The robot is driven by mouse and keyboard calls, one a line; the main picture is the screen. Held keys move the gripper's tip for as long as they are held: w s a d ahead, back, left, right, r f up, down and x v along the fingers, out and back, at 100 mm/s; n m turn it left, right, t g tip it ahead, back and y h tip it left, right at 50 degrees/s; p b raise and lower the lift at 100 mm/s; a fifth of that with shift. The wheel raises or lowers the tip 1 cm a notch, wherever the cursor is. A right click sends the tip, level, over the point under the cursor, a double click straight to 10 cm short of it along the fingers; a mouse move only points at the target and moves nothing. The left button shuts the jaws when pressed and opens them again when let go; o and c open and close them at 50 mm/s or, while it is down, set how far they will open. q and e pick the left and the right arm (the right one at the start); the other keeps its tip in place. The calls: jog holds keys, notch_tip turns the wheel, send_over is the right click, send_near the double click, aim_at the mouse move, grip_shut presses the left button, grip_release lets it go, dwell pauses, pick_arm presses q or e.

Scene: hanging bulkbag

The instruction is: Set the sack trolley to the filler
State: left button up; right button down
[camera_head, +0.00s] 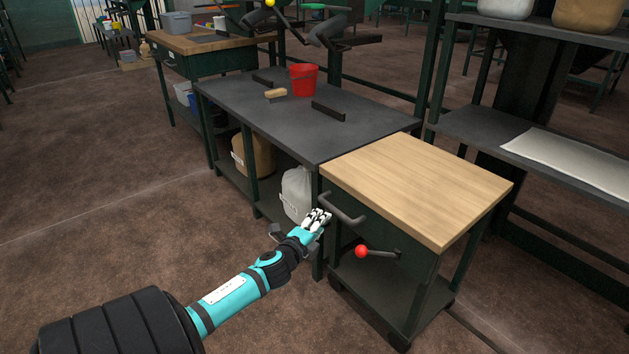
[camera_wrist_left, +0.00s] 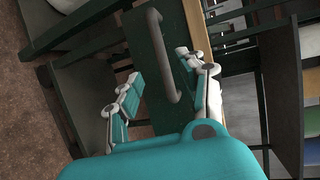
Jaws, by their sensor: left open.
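The wooden-topped trolley (camera_head: 425,185), which I take to be the sack trolley, stands at the right end of a long dark table (camera_head: 345,130). It has a dark frame, wheels, a dark bar handle (camera_head: 342,208) and a lever with a red ball (camera_head: 362,251). My left gripper (camera_head: 320,218) is open and close to the handle's left end. In the left wrist view, the handle (camera_wrist_left: 163,55) lies between the two spread fingers (camera_wrist_left: 163,92), which are not closed on it. I cannot tell which thing is the filler. My right gripper is not in view.
On the dark table are a red bucket (camera_head: 304,79), a brush (camera_head: 275,95) and dark bars (camera_head: 328,111). A white sack (camera_head: 297,195) and a brown sack (camera_head: 253,155) sit beneath it. A shelf rack (camera_head: 545,140) stands at right. Floor at front left is clear.

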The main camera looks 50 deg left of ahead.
pick_arm(q)
jog(key=shift+v, duration=1.3)
